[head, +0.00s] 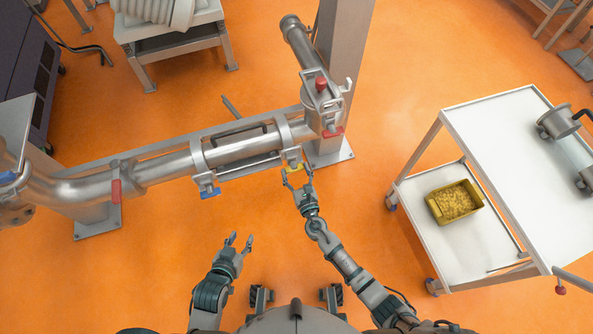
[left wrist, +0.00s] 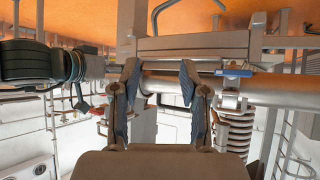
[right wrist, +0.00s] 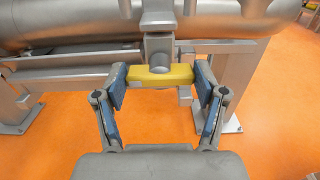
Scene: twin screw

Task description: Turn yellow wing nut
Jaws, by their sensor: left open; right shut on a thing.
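The yellow wing nut (right wrist: 160,76) lies level across the middle of the right wrist view, under a grey clamp block on the pipe. It also shows small in the head view (head: 294,168), below the right end of the pipe's clamped section. My right gripper (right wrist: 161,88) is shut on the wing nut, with a blue-padded finger at each end of it. In the head view, my right gripper (head: 297,178) reaches up to the pipe. My left gripper (head: 238,240) is open and empty, low and apart from the pipe. It also shows open in the left wrist view (left wrist: 160,80).
A blue wing nut (head: 210,191) hangs on the pipe (head: 165,168) left of the yellow one. Red handles (head: 116,190) sit along the pipework. A white cart (head: 510,140) with a yellow bin (head: 455,203) stands at right. Orange floor lies clear between.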

